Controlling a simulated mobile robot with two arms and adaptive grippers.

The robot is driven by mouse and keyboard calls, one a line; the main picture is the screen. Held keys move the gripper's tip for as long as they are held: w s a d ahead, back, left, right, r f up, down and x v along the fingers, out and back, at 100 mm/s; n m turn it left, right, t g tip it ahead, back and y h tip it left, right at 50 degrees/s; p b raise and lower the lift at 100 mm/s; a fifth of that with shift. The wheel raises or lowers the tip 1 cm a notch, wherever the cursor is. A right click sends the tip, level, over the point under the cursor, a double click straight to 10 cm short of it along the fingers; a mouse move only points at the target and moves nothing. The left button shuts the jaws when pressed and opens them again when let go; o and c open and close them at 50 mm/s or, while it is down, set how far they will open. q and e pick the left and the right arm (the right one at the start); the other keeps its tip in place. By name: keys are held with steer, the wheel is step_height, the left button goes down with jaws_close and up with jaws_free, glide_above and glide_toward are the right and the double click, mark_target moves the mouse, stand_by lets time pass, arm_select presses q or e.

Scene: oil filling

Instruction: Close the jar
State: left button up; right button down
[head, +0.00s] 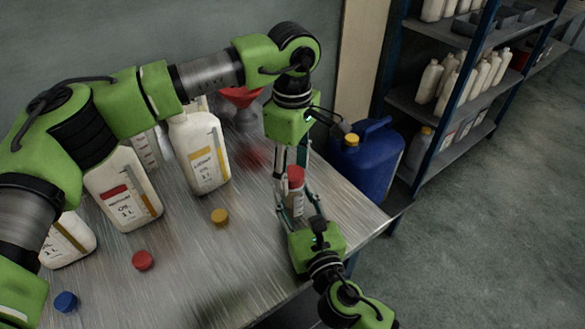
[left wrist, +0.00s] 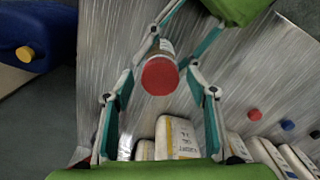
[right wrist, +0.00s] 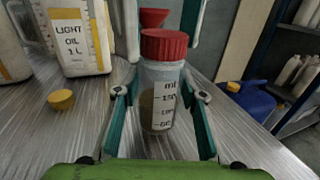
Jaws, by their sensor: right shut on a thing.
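The jar (right wrist: 163,95) is clear with a white measuring scale and a brownish content low inside. It stands upright, with a red lid (right wrist: 164,45) sitting level on its mouth; I cannot tell how tight it is. My right gripper (right wrist: 160,98) is shut on the jar's body from the near side. My left gripper (head: 292,163) points down from above, with its fingers open on both sides of the lid. In the left wrist view the lid (left wrist: 160,76) shows between these fingers, with gaps at both sides.
Several white oil bottles (head: 200,150) stand at the table's back left. Loose yellow (head: 219,216), red (head: 143,260) and blue (head: 66,301) caps lie on the table (head: 195,265). A red funnel (head: 240,96) is behind the jar. A blue canister (head: 368,165) stands beyond the right edge.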

arm_select(q)
steer(key=shift+r, duration=0.1)
step_height(320, 180, up, 12)
stand_by(0.5)
arm_select(e)
steer(key=c, duration=1.2)
jaws_free()
steer(key=shift+c, duration=0.2)
steer(key=v, duration=1.2)
steer(key=shift+r, duration=0.1)
